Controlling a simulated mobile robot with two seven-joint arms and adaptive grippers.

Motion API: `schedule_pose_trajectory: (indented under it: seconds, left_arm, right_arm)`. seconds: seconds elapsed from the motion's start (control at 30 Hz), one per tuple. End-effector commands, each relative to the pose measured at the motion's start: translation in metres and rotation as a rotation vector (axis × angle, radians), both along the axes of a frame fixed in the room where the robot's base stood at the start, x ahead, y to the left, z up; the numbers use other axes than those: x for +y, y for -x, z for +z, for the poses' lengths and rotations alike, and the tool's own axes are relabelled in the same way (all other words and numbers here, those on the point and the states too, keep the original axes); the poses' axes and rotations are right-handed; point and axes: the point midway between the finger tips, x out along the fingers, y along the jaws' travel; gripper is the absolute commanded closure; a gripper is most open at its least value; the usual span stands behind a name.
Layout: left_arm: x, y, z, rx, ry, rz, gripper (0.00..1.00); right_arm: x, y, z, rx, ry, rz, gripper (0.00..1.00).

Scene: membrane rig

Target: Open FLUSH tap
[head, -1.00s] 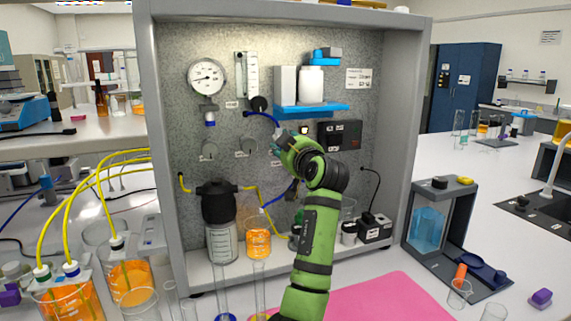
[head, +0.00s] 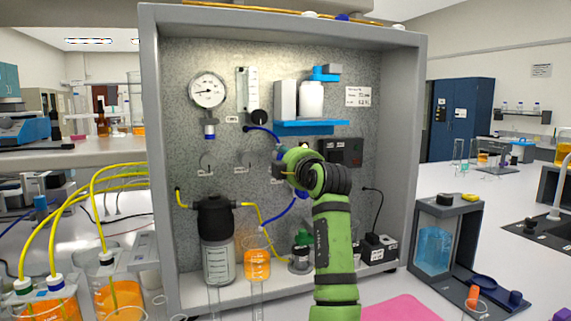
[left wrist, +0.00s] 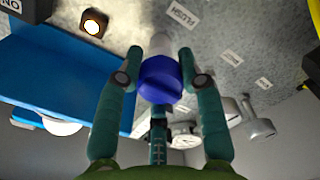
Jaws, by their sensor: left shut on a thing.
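The FLUSH tap shows in the left wrist view as a round blue knob (left wrist: 160,80) on a pale stem, close to the FLUSH label (left wrist: 180,15) on the speckled panel. My left gripper (left wrist: 161,54) has its two teal fingers on either side of this knob and is shut on it. In the head view my green left wrist (head: 305,170) is against the panel, below the blue shelf, and hides the tap and the fingertips. I cannot tell how far the knob is turned. My right gripper is not in view.
Two grey taps (left wrist: 258,128) with labels sit beside the held one. The blue shelf (head: 318,127) with white containers is just above my wrist. A blue tube (head: 262,131) runs to the wrist area. A black-topped filter bottle (head: 216,225) and an orange-filled beaker (head: 257,264) stand below.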

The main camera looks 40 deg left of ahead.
Motion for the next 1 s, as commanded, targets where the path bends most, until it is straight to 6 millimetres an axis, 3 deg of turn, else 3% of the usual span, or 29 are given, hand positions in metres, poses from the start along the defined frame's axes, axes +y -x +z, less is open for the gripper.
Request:
schedule_pose_trajectory:
  seconds: [0.67,0.7,0.77,1.0]
  left_arm:
    - [0.0000,-0.0009,-0.0031,-0.056,0.038,-0.001,0.95]
    - [0.0000,-0.0009,-0.0031,-0.056,0.038,-0.001,0.58]
    - [0.0000,-0.0009,-0.0030,-0.056,0.038,-0.001,0.38]
    - [0.0001,-0.0004,-0.0013,-0.057,0.034,0.000,0.38]
  right_arm:
    - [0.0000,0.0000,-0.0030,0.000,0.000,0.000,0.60]
    - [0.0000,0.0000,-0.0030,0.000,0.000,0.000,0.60]
    - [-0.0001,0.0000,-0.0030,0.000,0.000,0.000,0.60]
    - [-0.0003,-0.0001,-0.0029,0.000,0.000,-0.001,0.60]
